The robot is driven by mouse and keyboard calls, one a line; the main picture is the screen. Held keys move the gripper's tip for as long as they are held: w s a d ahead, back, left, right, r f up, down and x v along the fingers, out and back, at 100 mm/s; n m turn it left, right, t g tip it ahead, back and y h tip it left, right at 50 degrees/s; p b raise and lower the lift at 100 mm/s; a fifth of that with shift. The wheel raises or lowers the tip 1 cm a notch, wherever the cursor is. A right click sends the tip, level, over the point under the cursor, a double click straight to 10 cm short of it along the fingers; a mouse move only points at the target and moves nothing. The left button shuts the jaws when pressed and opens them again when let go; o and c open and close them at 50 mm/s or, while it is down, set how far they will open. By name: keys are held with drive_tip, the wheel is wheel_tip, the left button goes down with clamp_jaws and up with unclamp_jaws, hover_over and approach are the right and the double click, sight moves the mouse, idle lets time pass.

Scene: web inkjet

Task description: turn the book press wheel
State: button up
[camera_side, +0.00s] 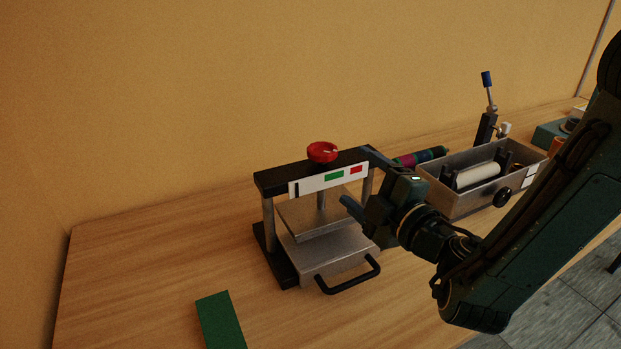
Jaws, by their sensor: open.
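The book press (284,265) stands on the wooden table, with a black frame, grey plates and a black front handle (350,277). Its red wheel (322,152) sits on top of the crossbeam. A white label strip (312,184) with green and red patches is on the beam's front. My gripper (357,180) is open and empty at the right end of the press, lower than the wheel and to its right. One finger reaches toward the beam's right end, and the other points left in front of the press. I cannot tell whether either finger touches the press.
A grey open box (452,201) with a white roller (478,176) and a black knob stands to the right. Behind it are a blue-tipped lever (487,90) and a dark multicoloured cylinder (420,157). A green block (219,320) lies at front left.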

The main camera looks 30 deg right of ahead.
sight(315, 143)
drive_tip(key=m, duration=1.4)
drive_tip(key=shift+s+r, duration=0.15)
drive_tip(key=shift+r, duration=0.05)
drive_tip(key=shift+w+a, duration=0.15)
drive_tip(key=shift+w, duration=2.15)
drive_tip(key=shift+w+a, duration=0.2)
drive_tip(key=shift+w, duration=2.1)
drive_tip(key=shift+w+a, duration=0.15)
drive_tip(key=shift+w, duration=2.15)
drive_tip(key=c, duration=1)
